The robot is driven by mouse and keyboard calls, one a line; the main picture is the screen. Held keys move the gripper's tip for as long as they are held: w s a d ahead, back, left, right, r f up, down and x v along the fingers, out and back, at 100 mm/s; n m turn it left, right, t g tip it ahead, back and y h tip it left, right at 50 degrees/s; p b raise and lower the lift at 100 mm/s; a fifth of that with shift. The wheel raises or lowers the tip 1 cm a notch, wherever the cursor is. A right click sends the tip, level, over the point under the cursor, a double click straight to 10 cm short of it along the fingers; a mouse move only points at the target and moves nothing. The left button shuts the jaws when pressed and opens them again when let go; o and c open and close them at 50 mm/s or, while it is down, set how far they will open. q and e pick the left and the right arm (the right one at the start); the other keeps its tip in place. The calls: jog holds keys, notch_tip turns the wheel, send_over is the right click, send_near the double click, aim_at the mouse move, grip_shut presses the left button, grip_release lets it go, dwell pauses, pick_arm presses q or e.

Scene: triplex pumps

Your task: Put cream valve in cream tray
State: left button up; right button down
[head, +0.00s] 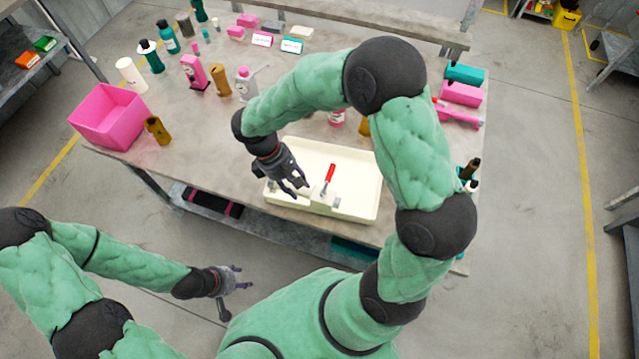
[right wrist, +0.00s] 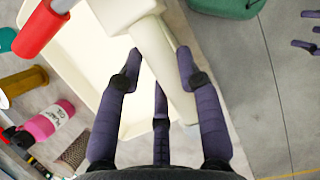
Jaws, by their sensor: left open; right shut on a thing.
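The cream valve with its red lever handle (head: 329,174) is at the cream tray (head: 357,172) near the table's front edge. My right gripper (head: 297,182) is over the left part of the tray, its fingers shut on the valve. In the right wrist view the cream valve body (right wrist: 160,60) lies between the fingers, with the red handle at upper left. The tray (right wrist: 88,60) is behind and below it; whether the valve touches the tray I cannot tell. My left gripper (head: 230,287) is open and empty in front of the table, low and away from the tray.
A pink bin (head: 106,118) stands at the table's left edge beside a brown part (head: 157,130). Several bottles stand along the left and back. Pink and teal boxes (head: 461,93) sit at the right. The table left of the tray is clear.

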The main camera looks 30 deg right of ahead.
jog(key=d+f, duration=0.2)
jog(key=w+d+f+b, duration=0.1)
jog(key=d+f, duration=0.1)
jog(key=d, duration=0.1)
jog(key=w+d+f+b, duration=0.1)
jog(key=d+f, duration=0.2)
jog(key=shift+f, duration=0.1)
notch_tip(320, 180, down, 3)
jog(key=shift+f+b, duration=0.2)
jog(key=shift+b, duration=0.5)
jog(key=shift+r, duration=0.1)
jog(key=c, duration=1.2)
grip_release()
jog(key=shift+f, duration=0.2)
jog(key=shift+c, duration=0.2)
jog(key=o, duration=0.4)
jog(key=shift+r, duration=0.1)
